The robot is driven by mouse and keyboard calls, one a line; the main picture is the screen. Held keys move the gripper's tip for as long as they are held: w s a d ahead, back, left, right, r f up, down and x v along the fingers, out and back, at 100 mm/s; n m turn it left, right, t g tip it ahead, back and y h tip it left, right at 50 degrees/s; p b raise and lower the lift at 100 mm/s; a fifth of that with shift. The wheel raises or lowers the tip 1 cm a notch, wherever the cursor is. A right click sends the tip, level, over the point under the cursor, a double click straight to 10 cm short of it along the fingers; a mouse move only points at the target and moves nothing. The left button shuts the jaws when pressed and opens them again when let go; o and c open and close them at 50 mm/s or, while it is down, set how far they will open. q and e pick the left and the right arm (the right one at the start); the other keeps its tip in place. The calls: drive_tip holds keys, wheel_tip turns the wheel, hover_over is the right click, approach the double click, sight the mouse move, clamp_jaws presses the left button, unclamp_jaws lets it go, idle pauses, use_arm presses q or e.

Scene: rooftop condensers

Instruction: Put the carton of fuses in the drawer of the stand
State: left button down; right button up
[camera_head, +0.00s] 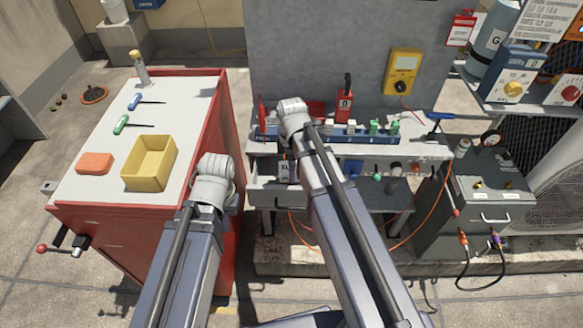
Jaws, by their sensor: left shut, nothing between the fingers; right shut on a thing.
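The stand (436,151) is at the centre, in front of a grey panel. Its drawer (268,199) is pulled out below the top, at the left, partly hidden by my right arm. A small white and dark box, which looks like the carton of fuses (284,171), is upright at the drawer opening. My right gripper (287,156) is shut on it from above; its fingers are mostly hidden behind my wrist. I cannot tell whether the carton touches the drawer floor. My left gripper (215,183) is shut and empty by the red cabinet's right edge, its fingers mostly hidden.
The red cabinet (210,115) at left carries a yellow bin (150,163), an orange block (95,163), two screwdrivers and a bottle. A blue numbered rack (350,135) lies along the stand's top. A grey machine (490,200) with hoses stands at right.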

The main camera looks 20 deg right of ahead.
drive_tip(key=shift+f+b, duration=2.55)
drive_tip(key=shift+f, duration=0.4)
drive_tip(key=o, duration=1.4)
drive_tip(key=shift+r, duration=0.15)
wheel_tip(320, 180, up, 8)
drive_tip(key=p, duration=0.8)
drive_tip(key=shift+f, duration=0.2)
drive_tip(key=shift+w, duration=0.1)
